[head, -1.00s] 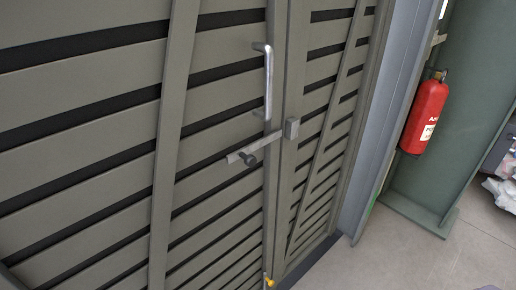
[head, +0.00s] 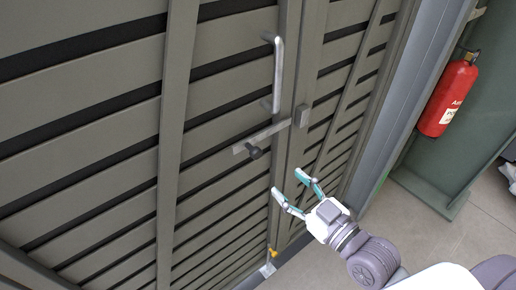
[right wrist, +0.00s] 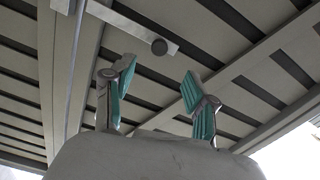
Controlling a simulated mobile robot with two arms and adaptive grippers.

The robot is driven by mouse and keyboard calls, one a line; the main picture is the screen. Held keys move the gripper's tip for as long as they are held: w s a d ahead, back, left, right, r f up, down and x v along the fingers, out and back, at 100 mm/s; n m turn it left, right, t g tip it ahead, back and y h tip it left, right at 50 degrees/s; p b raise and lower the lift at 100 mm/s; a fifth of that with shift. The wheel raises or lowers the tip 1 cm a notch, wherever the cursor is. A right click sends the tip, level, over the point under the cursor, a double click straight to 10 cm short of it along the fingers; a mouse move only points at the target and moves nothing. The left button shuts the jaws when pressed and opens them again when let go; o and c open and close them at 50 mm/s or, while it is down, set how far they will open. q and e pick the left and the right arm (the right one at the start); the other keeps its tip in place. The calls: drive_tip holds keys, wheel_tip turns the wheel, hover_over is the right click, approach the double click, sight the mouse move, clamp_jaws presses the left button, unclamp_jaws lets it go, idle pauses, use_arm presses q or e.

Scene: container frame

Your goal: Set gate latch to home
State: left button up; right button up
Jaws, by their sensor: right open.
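The gate latch is a flat grey metal bar (head: 268,133) with a dark round knob (head: 254,153) near its left end. It lies tilted across the slatted gate (head: 110,135), its right end at a small grey block (head: 302,115). I cannot tell whether the bar sits inside the block. In the right wrist view the bar (right wrist: 130,27) and knob (right wrist: 159,46) show beyond the fingers. My right gripper (head: 287,183) is open and empty, below and right of the knob and apart from it; it also shows in the right wrist view (right wrist: 157,90). My left gripper is not in view.
A vertical pull handle (head: 278,75) stands on the gate just above the latch. A yellow-tipped fitting (head: 271,254) is low on the gate. A red fire extinguisher (head: 447,98) hangs by the green wall at right. Grey floor lies open at lower right.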

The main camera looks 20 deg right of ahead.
sight(259, 156)
drive_tip(key=p+x, duration=0.3)
drive_tip(key=x, duration=0.9)
drive_tip(key=shift+w+a, duration=0.1)
drive_tip(key=shift+w, duration=0.15)
clamp_jaws()
